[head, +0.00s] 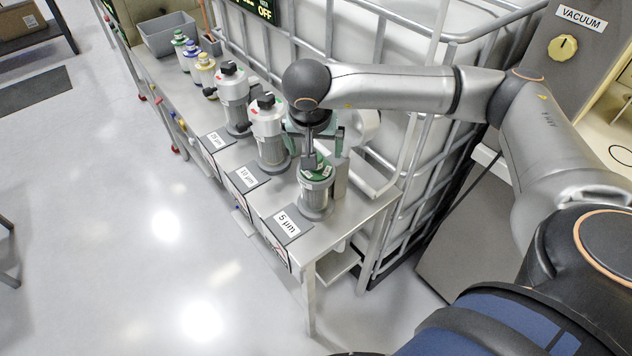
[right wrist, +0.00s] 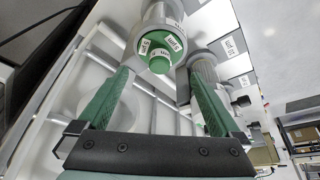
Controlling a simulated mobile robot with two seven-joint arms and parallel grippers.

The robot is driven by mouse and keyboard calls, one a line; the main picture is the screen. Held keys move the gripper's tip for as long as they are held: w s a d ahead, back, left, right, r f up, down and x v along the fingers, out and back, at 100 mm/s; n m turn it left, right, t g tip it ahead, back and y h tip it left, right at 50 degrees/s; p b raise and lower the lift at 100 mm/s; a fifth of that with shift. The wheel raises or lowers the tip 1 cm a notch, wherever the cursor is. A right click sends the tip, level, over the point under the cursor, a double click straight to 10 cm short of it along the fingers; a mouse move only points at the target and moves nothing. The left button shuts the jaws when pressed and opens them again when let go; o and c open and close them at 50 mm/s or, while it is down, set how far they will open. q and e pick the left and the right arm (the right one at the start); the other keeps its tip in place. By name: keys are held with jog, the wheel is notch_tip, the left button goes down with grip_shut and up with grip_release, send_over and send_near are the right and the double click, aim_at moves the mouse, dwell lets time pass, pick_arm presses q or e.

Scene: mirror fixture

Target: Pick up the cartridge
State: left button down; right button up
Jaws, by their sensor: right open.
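A cartridge with a green top and white labels (head: 317,172) sits upright in the grey cylindrical housing (head: 316,204) at the 5 µm place, near the table's front end. Its green top and knob (right wrist: 149,42) also show in the right wrist view, just beyond and between the fingertips. My right gripper (head: 323,156) is open, with green fingers, and hangs close above the cartridge. In the right wrist view the gripper (right wrist: 160,75) holds nothing between its fingers. I cannot tell whether a finger touches the cartridge. My left gripper is not in view.
Two closed white-topped housings (head: 268,120) (head: 233,88) stand behind in the row. Small bottles with green, blue and yellow tops (head: 190,57) and a grey bin (head: 168,34) are farther back. A caged white tank (head: 410,165) borders the table (head: 346,224) on the right.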

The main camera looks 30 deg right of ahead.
aim_at(316, 181)
jog(key=p+x, duration=0.1)
jog(key=x, duration=0.4)
jog(key=shift+s+a+f, duration=0.1)
jog(key=shift+s+f, duration=0.05)
jog(key=shift+f, duration=0.1)
jog(key=shift+r, duration=0.1)
grip_shut()
dwell(0.5)
